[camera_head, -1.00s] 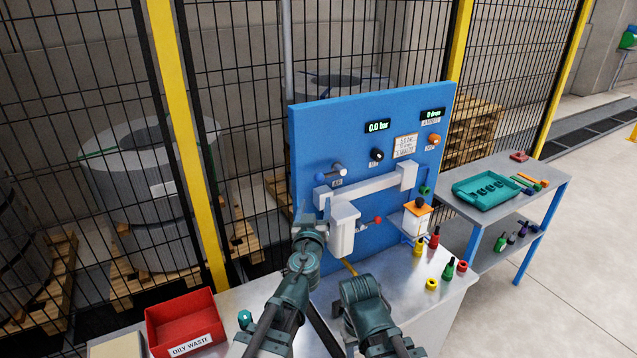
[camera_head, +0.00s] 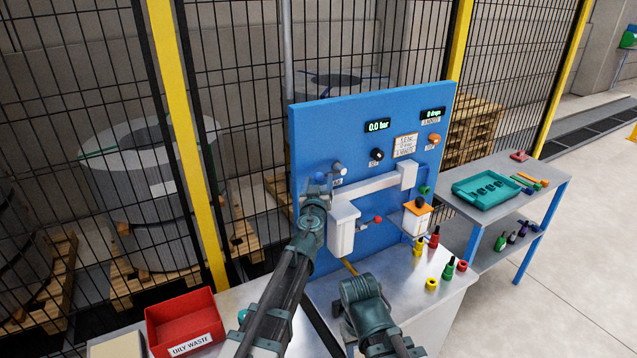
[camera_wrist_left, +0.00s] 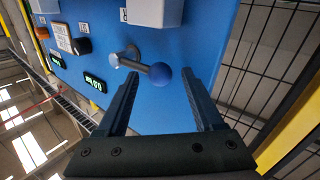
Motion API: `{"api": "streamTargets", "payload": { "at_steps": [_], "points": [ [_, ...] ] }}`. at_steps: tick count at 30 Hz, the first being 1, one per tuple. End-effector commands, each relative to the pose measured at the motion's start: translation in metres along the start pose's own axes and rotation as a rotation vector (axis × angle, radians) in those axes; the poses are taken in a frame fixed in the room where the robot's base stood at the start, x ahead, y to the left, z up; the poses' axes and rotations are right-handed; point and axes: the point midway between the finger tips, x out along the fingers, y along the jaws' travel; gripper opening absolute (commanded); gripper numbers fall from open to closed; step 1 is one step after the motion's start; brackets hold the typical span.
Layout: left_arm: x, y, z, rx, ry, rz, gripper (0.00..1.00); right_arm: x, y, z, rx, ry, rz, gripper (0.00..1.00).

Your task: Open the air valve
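The air valve is a grey lever with a blue ball knob on the blue panel (camera_head: 300,130). In the left wrist view the blue knob (camera_wrist_left: 162,75) points toward my gripper, with its grey pivot (camera_wrist_left: 128,57) behind. My left gripper (camera_wrist_left: 163,95) is open, with its fingers apart on either side of the knob and nothing clamped. In the head view my left gripper (camera_head: 318,188) is at the panel's left part and largely covers the lever. The pressure display (camera_head: 377,125) reads 0.0 bar. My right arm shows low in the middle, but its gripper fingers do not show.
A white pipe and filter housing (camera_head: 343,228) sit just below and right of the left gripper. A red knob (camera_head: 377,219) is beside them. Several small bottles and caps stand on the bench (camera_head: 390,290). A red waste bin (camera_head: 182,320) stands at left.

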Motion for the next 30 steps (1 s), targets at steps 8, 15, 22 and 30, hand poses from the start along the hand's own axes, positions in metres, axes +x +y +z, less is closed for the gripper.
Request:
{"api": "streamTargets", "payload": {
  "at_steps": [8,15,22,30],
  "points": [
    [-0.0002,0.0,0.0,0.0,0.0,0.0,0.18,0.0,0.0,0.0,0.0,0.0,0.0,0.5],
    [-0.0001,-0.0001,0.0,0.0,0.0,-0.001,0.0,0.0,0.0,0.0,0.0,0.0,0.0,0.5],
    [0.0,-0.0002,0.0,0.0,0.0,-0.001,0.0,0.0,0.0,0.0,0.0,0.0,0.0,0.5],
    [0.0001,-0.0002,-0.0001,0.0,0.0,-0.001,0.0,0.0,0.0,0.0,0.0,0.0,0.0,0.5]
  ]
}}
